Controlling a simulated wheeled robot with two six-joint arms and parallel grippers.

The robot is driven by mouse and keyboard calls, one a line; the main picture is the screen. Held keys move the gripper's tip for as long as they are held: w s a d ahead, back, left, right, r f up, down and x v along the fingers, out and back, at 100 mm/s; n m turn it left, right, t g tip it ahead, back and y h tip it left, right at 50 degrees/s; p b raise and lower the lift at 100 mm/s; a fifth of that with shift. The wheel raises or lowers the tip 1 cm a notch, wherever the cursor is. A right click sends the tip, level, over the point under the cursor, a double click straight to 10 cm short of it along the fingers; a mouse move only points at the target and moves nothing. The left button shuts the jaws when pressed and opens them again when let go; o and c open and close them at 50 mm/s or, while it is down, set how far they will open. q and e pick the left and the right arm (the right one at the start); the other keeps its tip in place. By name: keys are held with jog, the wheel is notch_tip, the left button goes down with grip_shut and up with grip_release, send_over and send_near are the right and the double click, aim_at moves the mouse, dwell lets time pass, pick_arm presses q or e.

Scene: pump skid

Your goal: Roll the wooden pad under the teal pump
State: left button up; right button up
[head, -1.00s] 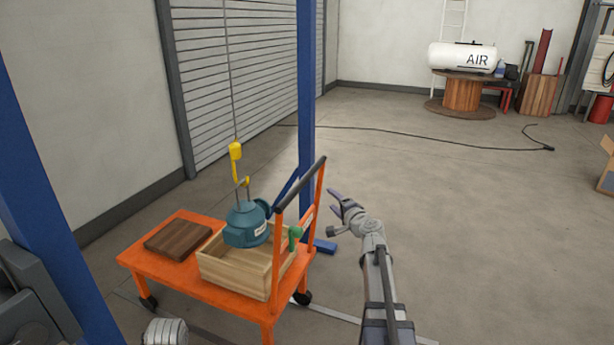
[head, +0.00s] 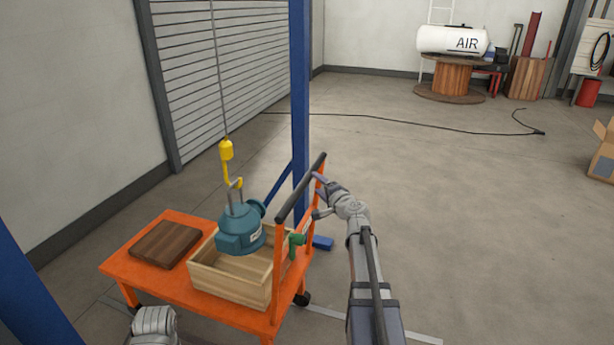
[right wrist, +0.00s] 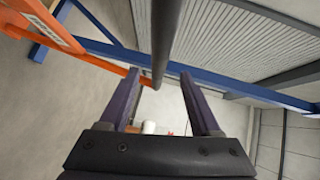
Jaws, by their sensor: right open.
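The wooden pad (head: 166,245) is a flat dark brown board lying on the left part of the orange cart's deck (head: 185,289). The teal pump (head: 240,232) hangs from a yellow hook (head: 229,165) over an open light wooden crate (head: 230,283) on the same deck. My right gripper (head: 320,196) is open beside the cart's push handle (head: 301,188). In the right wrist view the handle's dark bar (right wrist: 166,35) runs in line with the gap between my open fingers (right wrist: 160,105); I see no grip on it.
A blue post (head: 299,90) stands behind the cart, with a foot (head: 322,243) on the floor. Another blue post (head: 35,290) is at the near left. A green knob (head: 297,240) is near the handle. A cable (head: 420,119) crosses the floor; the right floor is mostly clear.

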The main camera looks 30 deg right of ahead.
aim_at(311, 179)
jog(key=w, duration=0.5)
jog(key=w+f+b, duration=0.1)
jog(key=w, duration=0.1)
jog(key=shift+w+d+f, duration=0.1)
jog(key=shift+w+d, duration=0.25)
jog(key=shift+w, duration=0.05)
grip_shut()
dwell(1.0)
